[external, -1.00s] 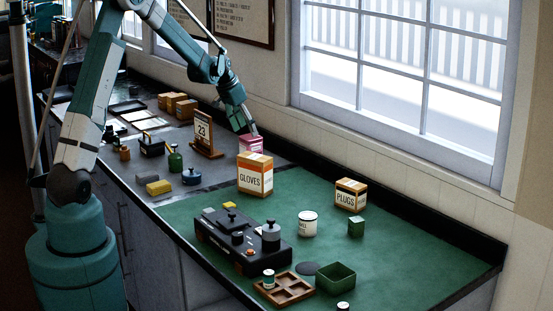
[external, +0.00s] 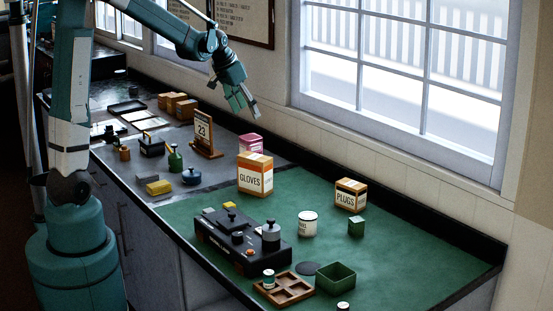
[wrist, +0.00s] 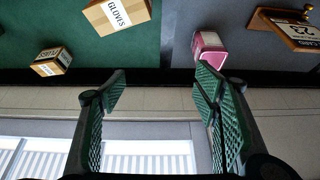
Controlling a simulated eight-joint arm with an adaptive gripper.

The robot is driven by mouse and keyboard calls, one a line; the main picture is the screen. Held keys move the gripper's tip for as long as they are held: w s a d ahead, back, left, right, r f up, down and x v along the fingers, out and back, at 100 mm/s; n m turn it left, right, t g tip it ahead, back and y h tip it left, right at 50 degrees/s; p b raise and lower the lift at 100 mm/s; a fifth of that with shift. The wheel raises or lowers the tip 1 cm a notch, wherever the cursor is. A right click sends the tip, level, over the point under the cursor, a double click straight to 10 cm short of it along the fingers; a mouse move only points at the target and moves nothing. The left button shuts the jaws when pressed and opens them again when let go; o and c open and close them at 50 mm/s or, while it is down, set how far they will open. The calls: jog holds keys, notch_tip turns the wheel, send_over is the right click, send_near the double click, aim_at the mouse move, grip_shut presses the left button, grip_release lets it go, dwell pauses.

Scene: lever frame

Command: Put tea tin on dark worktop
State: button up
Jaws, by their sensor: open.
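A pink tin with a pale top (external: 250,143), which I take as the tea tin, stands upright behind the gloves box in the external view. Its label is not readable. In the wrist view the pink tin (wrist: 210,48) rests on the dark grey worktop (wrist: 228,15), close to the green surface's edge. In the external view the gloves box hides part of its lower front. My gripper (external: 245,108) is open and empty, above and apart from the tin. The wrist view shows its two green ribbed fingers (wrist: 162,88) spread with nothing between them.
The gloves box (external: 254,175) stands in front of the tin, on the green surface (external: 400,240). A calendar stand (external: 204,134) is to its left. The plugs box (external: 350,195) stands further right. The wall and window lie close behind.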

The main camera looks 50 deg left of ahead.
jog(key=s+d+r, duration=0.3)
jog(key=s+d, duration=0.4)
jog(key=s, duration=0.1)
jog(key=s+d+r, duration=0.4)
jog(key=s+d, duration=0.3)
jog(key=s, duration=0.1)
jog(key=s+d+f+t, duration=0.1)
jog(key=s+d, duration=0.3)
jog(key=s, duration=0.5)
jog(key=s+d+f+t, duration=0.1)
jog(key=s+d+f, duration=0.2)
jog(key=s, duration=0.6)
jog(key=shift+s+d, duration=0.4)
jog(key=shift+d, duration=0.7)
jog(key=shift+f, duration=0.15)
